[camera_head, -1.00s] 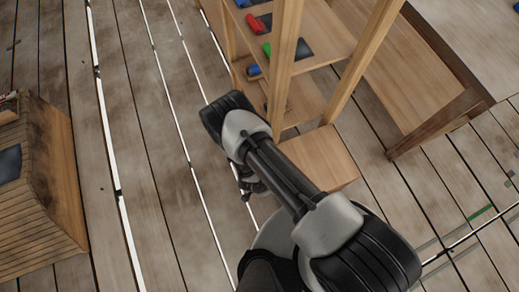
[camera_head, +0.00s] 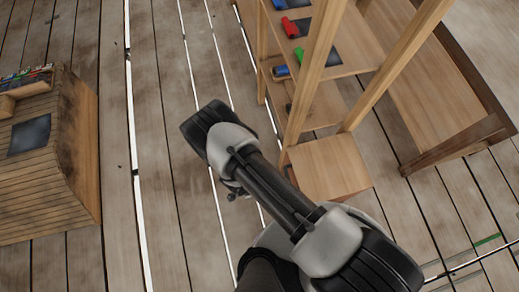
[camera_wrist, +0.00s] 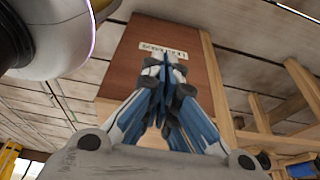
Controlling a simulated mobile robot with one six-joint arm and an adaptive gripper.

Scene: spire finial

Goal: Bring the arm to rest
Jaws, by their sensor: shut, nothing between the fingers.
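My gripper (camera_wrist: 164,68) shows in the wrist view with its blue and grey fingers together and nothing between them. Beyond the fingertips is a reddish-brown panel (camera_wrist: 125,65) with a pale label whose lettering I cannot read; I cannot tell how far off it is. In the head view my arm crosses the lower middle, bent over the plank floor. The fingers cannot be made out there.
A wooden shelf rack (camera_head: 330,165) stands right of my arm, with red (camera_head: 290,27), green and blue items on its shelves. A wooden cabinet (camera_head: 50,170) stands at the left. Plank floor (camera_head: 160,220) lies clear between the cabinet and my arm.

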